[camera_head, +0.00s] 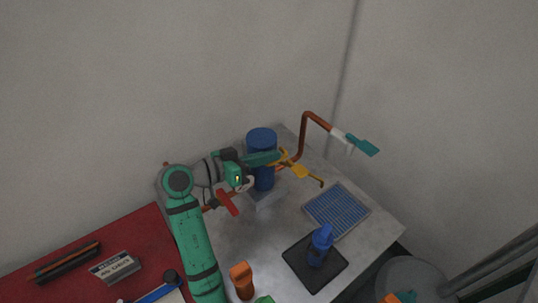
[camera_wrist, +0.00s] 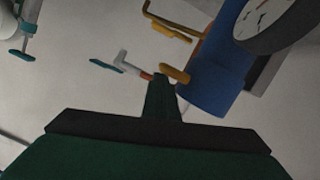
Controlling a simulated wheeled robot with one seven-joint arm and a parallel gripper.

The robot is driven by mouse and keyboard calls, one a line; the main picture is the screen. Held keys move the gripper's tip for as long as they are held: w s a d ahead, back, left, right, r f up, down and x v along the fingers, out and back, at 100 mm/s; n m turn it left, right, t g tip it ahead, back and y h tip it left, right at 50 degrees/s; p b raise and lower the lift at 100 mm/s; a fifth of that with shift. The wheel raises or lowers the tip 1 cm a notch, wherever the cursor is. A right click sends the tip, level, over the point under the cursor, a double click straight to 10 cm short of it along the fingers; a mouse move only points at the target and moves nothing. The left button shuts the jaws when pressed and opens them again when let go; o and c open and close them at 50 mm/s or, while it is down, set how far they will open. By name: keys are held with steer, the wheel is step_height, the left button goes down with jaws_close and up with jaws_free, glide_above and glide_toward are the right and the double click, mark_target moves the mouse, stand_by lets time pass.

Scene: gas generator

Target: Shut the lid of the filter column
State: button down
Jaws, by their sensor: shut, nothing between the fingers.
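The blue filter column (camera_head: 263,179) stands on the grey table, with a round blue top (camera_head: 262,136) over it. It also shows as a blue cylinder in the wrist view (camera_wrist: 218,75). I cannot tell whether its lid is seated or raised. A yellow handle (camera_head: 302,171) sticks out to the right of the column; yellow parts show in the wrist view (camera_wrist: 172,28). My gripper (camera_head: 278,156) is shut and empty, across the front of the column in the head view, hiding part of it. Its fingertips (camera_wrist: 162,78) are left of the column in the wrist view.
A copper pipe (camera_head: 303,135) with a teal-handled valve (camera_head: 362,146) rises behind right. A red valve handle (camera_head: 228,202) is below my gripper. A blue grille (camera_head: 337,210), a blue item (camera_head: 320,246) on a black mat and an orange item (camera_head: 241,280) stand nearer. A gauge (camera_wrist: 268,15) shows at upper right.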

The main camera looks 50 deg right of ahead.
steer(key=shift+f, duration=0.25)
steer(key=v, duration=1)
steer(key=shift+r, duration=0.25)
steer(key=shift+s, duration=0.15)
